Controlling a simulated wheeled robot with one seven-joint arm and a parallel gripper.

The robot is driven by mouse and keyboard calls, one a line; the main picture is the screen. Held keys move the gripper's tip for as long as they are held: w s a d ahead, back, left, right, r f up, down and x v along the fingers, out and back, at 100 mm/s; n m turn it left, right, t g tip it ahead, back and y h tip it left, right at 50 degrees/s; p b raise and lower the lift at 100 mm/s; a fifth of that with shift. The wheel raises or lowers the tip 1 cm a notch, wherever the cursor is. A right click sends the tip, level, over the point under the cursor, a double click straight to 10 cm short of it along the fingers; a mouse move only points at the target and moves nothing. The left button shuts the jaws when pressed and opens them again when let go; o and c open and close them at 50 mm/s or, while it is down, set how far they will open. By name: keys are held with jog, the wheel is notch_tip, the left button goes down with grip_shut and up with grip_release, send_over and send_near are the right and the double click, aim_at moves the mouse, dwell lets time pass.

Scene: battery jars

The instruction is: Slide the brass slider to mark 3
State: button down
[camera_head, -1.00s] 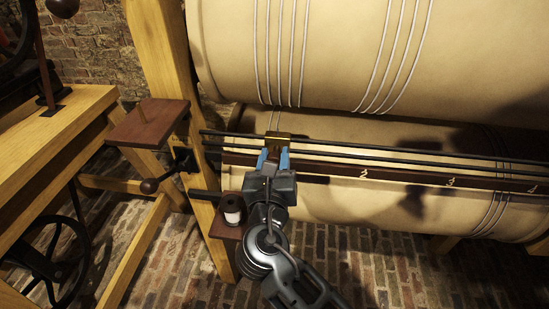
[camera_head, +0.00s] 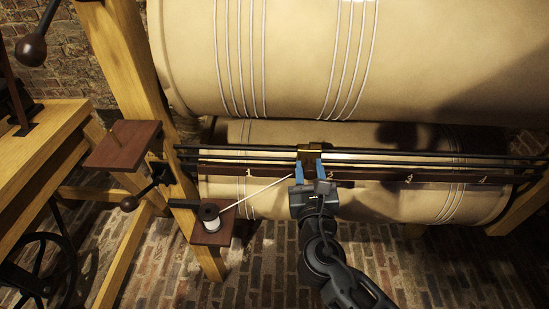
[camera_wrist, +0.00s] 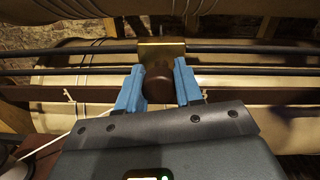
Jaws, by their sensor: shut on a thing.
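The brass slider (camera_head: 311,156) sits on dark horizontal rods in front of the lower cream drum. My gripper (camera_head: 309,170) has blue fingers closed on the slider's dark brown knob (camera_wrist: 158,83), which shows in the wrist view with the brass block (camera_wrist: 162,50) behind it. A dark scale rail (camera_head: 370,176) runs below the rods. Mark 1 (camera_head: 248,171) is left of the slider. Mark 3 (camera_head: 409,179) is to its right, and another mark (camera_head: 481,179) stands further right.
The rods (camera_head: 430,157) right of the slider look clear. A wooden post (camera_head: 135,75) stands at left; the large drum (camera_head: 430,60) hangs above.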

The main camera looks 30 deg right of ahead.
jog(key=s+d, duration=0.5)
jog(key=d, duration=0.2)
jog(key=s+d, duration=0.5)
jog(key=d, duration=0.2)
jog(key=s+d+b, duration=0.1)
jog(key=s+d, duration=0.4)
jog(key=d, duration=0.1)
jog(key=shift+s+d, duration=0.1)
jog(key=shift+d, duration=0.3)
jog(key=c, duration=0.8)
grip_release()
jog(key=shift+o, duration=0.2)
jog(key=b+v, duration=0.3)
jog(key=v, duration=0.4)
jog(key=shift+s+a, duration=0.25)
